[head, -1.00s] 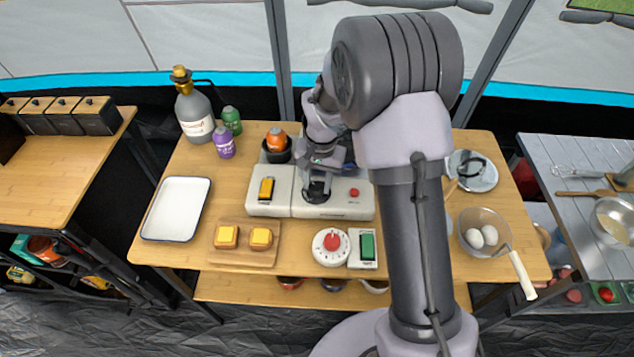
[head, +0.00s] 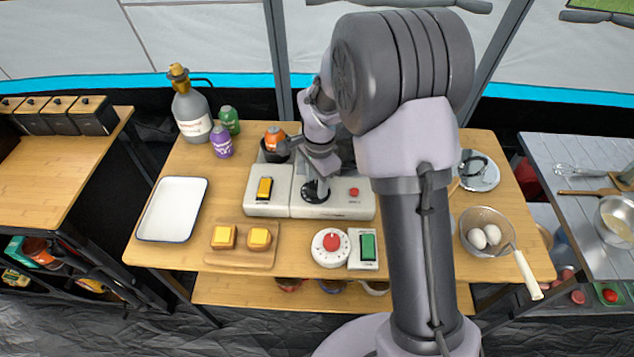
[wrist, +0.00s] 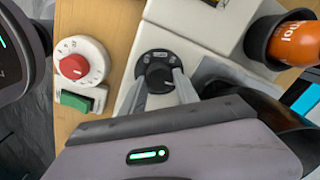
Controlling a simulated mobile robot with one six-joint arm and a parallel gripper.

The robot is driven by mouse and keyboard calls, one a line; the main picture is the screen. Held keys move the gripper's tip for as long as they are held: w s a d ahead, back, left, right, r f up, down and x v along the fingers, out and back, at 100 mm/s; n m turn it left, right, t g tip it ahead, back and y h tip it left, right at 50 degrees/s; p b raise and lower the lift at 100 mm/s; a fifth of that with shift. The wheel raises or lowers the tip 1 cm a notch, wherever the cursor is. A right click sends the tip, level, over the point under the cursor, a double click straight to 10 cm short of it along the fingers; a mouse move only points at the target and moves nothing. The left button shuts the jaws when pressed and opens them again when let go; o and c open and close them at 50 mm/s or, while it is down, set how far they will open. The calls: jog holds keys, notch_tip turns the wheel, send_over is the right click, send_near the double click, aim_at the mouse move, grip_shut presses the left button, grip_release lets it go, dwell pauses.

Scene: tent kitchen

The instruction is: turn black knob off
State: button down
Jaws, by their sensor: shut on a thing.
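The black knob (wrist: 158,78) sits on a dark round dial on the white appliance panel, and in the wrist view it is between my gripper's fingertips. My gripper (wrist: 162,88) is shut on the knob, with a pale finger at each side. In the head view the black dial (head: 309,193) shows partly below my gripper (head: 320,186), on the white panel (head: 340,208). The dial's markings are too small to read there, and my gripper hides part of it.
A yellow switch (head: 265,188) and a red button (head: 354,192) are on either side of the dial. A red knob (head: 331,241) and green switch (head: 368,246) stand in front. An orange bottle (head: 275,138) stands in a dark holder behind. A white tray (head: 172,209) lies at left.

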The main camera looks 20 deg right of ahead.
jog(key=shift+m, duration=0.3)
dwell(0.4)
jog(key=c, duration=0.9)
grip_release()
jog(key=shift+r, duration=0.1)
jog(key=r+p, duration=0.2)
jog(key=r, duration=0.3)
jog(key=r+p, duration=0.2)
jog(key=r, duration=0.4)
jog(key=s+r+p, duration=0.1)
jog(key=r+p, duration=0.1)
jog(key=r, duration=0.4)
jog(key=shift+d+r, duration=0.1)
jog(key=shift+d, duration=0.05)
